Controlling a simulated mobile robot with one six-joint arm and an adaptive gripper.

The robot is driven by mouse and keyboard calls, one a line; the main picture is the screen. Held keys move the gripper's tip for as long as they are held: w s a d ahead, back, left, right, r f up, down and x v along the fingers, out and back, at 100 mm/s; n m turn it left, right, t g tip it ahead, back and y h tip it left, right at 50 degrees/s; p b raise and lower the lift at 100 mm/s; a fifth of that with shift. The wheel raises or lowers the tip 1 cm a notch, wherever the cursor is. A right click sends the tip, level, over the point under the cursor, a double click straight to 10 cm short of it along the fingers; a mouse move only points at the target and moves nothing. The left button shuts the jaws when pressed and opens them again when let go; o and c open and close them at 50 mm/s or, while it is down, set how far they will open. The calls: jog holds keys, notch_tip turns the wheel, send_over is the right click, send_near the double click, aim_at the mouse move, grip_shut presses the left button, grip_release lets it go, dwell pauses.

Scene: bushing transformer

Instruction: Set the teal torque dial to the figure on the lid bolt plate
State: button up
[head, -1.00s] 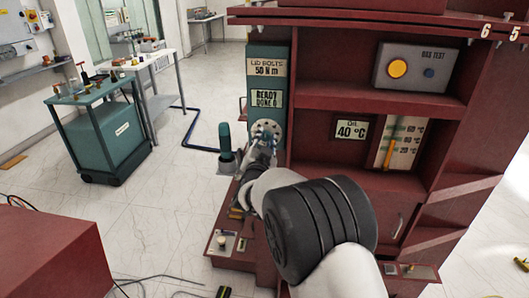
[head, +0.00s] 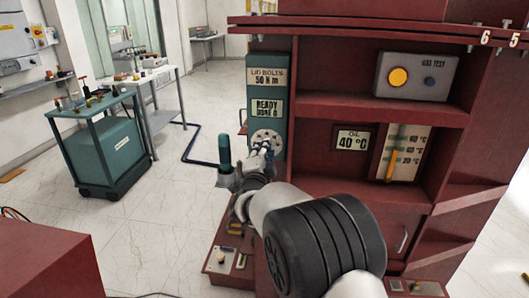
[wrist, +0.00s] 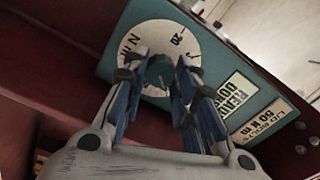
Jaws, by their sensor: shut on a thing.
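The teal panel (head: 250,118) bears a white plate (head: 267,77) reading "LID BOLTS 50 N m" and a display (head: 266,108) reading "READY DONE 0". Below them is a round white dial (head: 267,136). In the wrist view the dial face (wrist: 150,35) shows "N m" and "20"; its other figures are hidden by my fingers. My gripper (wrist: 160,70) is shut on the dial's knob, which is mostly covered by the blue-sided fingers. In the head view my gripper (head: 262,150) is at the dial's lower part. The dial's setting cannot be read.
A teal upright handle (head: 225,152) stands just left of my gripper. Red shelves to the right hold a grey gas test box (head: 416,75) and an oil gauge (head: 404,152).

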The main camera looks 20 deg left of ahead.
jog(key=shift+m, duration=0.3)
jog(key=o, duration=1.1)
jog(key=v, duration=1.2)
